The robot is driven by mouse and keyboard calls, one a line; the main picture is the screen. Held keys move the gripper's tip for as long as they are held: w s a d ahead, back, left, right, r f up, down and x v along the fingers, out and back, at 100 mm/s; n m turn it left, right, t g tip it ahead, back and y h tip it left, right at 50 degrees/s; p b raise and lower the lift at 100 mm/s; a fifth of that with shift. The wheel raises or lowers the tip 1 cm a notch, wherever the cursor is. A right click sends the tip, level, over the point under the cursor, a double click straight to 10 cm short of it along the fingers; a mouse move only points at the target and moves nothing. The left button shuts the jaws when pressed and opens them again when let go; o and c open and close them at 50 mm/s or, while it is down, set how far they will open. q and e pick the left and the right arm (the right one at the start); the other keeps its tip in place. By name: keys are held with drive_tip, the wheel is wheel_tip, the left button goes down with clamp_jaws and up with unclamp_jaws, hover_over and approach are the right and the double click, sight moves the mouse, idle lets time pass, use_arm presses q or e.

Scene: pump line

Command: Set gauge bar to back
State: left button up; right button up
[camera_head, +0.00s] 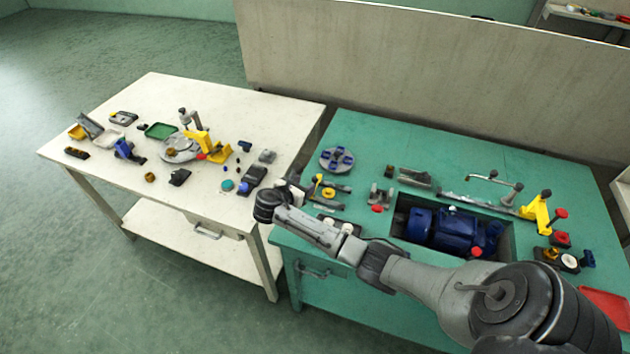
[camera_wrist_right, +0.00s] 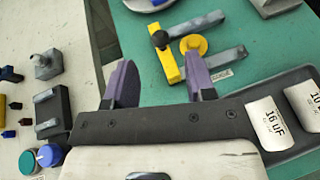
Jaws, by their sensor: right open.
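A yellow bar (camera_wrist_right: 166,56) with a black knob and a grey arm lies on the green bench in the right wrist view. Beside it is a yellow disc (camera_wrist_right: 194,44) with a grey bar. The pair shows small in the head view (camera_head: 328,193). No readable name marks either as the gauge bar, so I cannot tell which it is. My right gripper (camera_wrist_right: 158,85) is open, its purple fingers spread with nothing between them. The yellow bar shows just beyond and between the fingertips. In the head view my right gripper (camera_head: 294,186) is over the green bench's left edge. My left gripper is out of view.
A dark tray (camera_wrist_right: 300,142) with white-labelled parts lies close right of my gripper. A blue pump (camera_head: 440,228) sits in the bench recess (camera_head: 402,212). A blue-topped round plate (camera_head: 337,160) stands behind. The cream table (camera_head: 150,95) at left holds several small parts.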

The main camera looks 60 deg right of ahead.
sight(313, 180)
drive_tip(key=b+x, duration=0.1)
drive_tip(key=x, duration=0.4)
drive_tip(key=shift+d+f, duration=0.15)
drive_tip(key=shift+d, duration=0.05)
drive_tip(key=shift+x, duration=0.85)
clamp_jaws()
